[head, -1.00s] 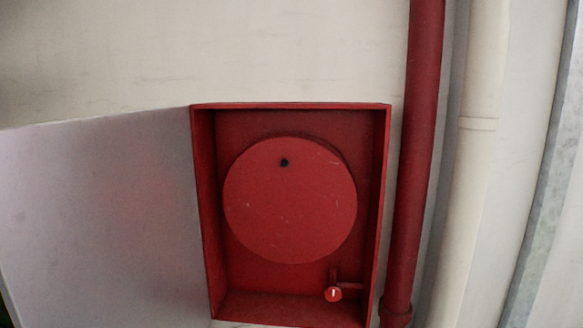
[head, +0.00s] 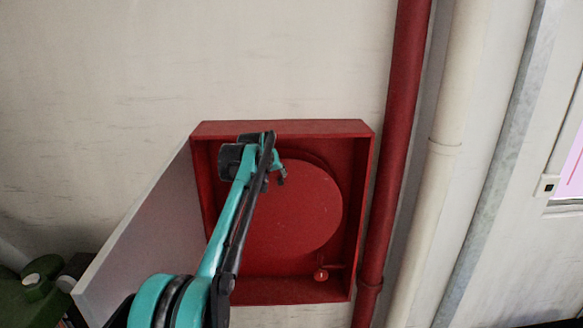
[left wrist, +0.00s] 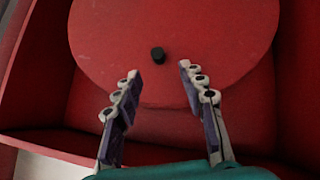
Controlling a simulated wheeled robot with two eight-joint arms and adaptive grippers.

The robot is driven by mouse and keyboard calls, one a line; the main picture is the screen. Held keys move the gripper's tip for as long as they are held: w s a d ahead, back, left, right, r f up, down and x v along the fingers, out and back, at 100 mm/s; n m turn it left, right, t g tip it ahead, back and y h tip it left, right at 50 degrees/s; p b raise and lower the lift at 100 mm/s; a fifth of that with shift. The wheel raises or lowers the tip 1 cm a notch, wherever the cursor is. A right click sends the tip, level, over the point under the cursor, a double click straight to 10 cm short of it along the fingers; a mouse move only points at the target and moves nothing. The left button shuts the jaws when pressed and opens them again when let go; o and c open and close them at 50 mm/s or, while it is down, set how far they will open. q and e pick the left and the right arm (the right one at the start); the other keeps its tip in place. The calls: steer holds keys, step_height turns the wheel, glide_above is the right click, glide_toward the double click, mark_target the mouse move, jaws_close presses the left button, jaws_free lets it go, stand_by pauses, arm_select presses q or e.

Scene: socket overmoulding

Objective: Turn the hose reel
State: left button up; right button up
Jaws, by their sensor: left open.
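The hose reel, a round red disc (head: 310,210), sits inside an open red wall cabinet (head: 362,200). The disc also fills the upper part of the left wrist view (left wrist: 200,30). A small black knob (left wrist: 157,54) stands out near the disc's edge. My left gripper (head: 279,178) is in front of the upper left of the disc. In the left wrist view my left gripper (left wrist: 158,80) is open and empty, its fingers apart, with the knob just beyond the fingertips and between their lines. In the head view the knob is hidden by the gripper. My right gripper is not in view.
A pale cabinet door (head: 135,235) stands open at the left. A small red valve (head: 321,275) is at the cabinet's lower right. A red pipe (head: 395,120) and a cream pipe (head: 440,150) run down the wall at the right. A dark green object (head: 40,295) is at lower left.

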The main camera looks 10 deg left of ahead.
mark_target(280, 181)
arm_select(q)
steer(key=p+x, duration=0.1)
steer(key=x, duration=0.7)
steer(key=shift+d+r, duration=0.1)
steer(key=shift+d, duration=0.05)
jaws_close()
